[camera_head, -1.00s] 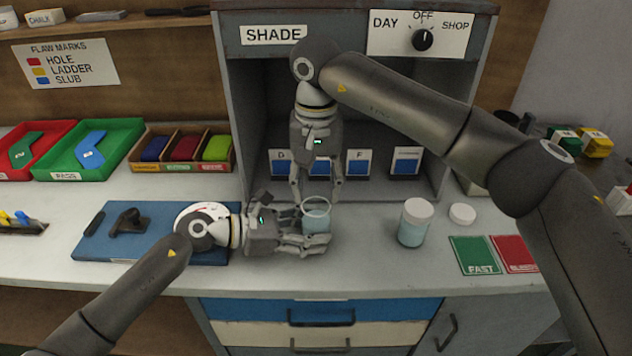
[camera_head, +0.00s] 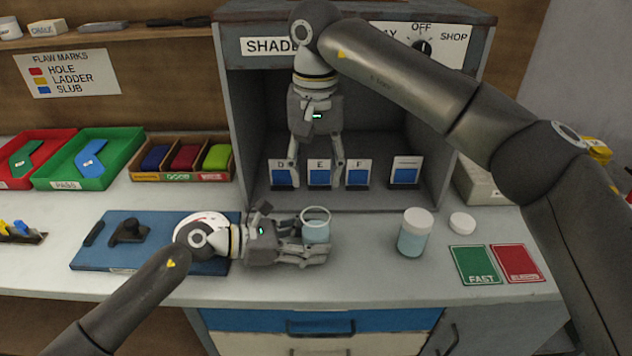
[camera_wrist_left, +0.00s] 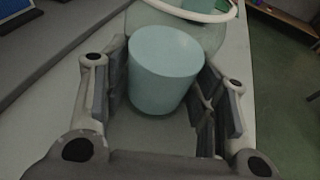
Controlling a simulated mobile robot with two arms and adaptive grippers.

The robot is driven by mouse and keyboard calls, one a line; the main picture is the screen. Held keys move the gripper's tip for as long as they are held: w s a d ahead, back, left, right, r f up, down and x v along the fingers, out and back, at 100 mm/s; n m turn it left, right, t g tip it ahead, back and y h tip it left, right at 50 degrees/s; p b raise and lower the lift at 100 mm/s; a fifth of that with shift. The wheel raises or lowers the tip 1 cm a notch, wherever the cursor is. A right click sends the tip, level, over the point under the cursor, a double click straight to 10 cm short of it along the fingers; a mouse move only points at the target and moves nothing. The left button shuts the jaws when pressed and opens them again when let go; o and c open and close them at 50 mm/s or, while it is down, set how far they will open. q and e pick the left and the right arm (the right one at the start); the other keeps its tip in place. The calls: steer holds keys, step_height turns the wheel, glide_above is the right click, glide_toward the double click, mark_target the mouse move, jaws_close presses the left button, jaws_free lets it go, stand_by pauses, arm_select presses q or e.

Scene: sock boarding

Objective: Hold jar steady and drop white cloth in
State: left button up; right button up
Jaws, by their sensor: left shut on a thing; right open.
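The open jar (camera_head: 317,231) stands upright on the worktop with light blue liquid in it. My left gripper (camera_head: 312,246) is shut around the jar from the left. In the left wrist view the pale blue jar (camera_wrist_left: 165,70) sits between the two fingers, its clear rim toward the top right. My right gripper (camera_head: 315,182) is open, pointing down above and behind the jar, with nothing seen between its fingers. I cannot make out a white cloth in either view, and the jar's inside is too small to tell.
A second jar (camera_head: 415,235) with a white lid and a loose white lid (camera_head: 462,222) stand to the right. A blue mat (camera_head: 95,255) with black tools lies left. The shade booth (camera_head: 435,140) rises behind.

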stand_by(0.4)
arm_select(q)
steer(key=o, duration=0.8)
steer(key=shift+o, duration=0.2)
